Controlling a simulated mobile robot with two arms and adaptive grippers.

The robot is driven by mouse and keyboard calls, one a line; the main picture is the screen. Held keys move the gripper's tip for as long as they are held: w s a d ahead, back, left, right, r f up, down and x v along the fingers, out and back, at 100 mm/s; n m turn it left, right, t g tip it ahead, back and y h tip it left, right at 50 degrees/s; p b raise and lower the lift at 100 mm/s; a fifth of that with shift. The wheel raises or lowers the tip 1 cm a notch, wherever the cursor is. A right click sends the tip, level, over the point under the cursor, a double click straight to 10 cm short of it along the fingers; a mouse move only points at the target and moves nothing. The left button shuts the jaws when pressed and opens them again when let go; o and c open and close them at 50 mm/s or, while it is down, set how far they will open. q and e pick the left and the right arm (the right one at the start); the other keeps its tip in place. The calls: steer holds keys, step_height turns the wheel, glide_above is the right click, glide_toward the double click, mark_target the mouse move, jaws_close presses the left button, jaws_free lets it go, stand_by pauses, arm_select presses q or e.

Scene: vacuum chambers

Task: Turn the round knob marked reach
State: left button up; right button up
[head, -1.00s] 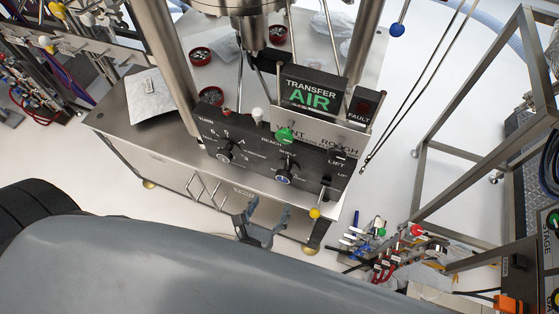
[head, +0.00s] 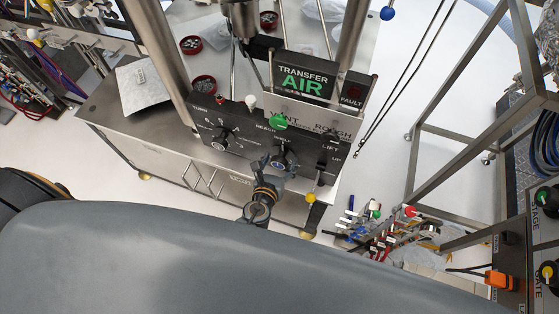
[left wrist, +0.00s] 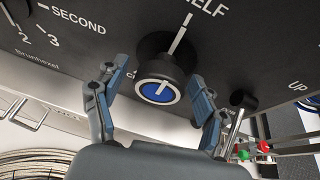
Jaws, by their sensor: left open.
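The round knob (head: 283,157) under the word REACH sits on the black panel of the steel cabinet, in the middle of the panel. In the left wrist view the knob (left wrist: 159,88) is black with a blue centre and a white pointer line aimed up at a label ending in "ELF". My left gripper (head: 277,168) is in front of it. In the left wrist view its blue-grey fingers (left wrist: 154,88) are open, one on each side of the knob, with visible gaps. My right gripper is not in view.
Another knob (head: 220,138) is left on the panel. A green ball handle (head: 279,121) is above. A metal frame (head: 450,190) stands at right.

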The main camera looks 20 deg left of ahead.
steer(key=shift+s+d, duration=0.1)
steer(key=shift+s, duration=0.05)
arm_select(q)
steer(key=c, duration=1.2)
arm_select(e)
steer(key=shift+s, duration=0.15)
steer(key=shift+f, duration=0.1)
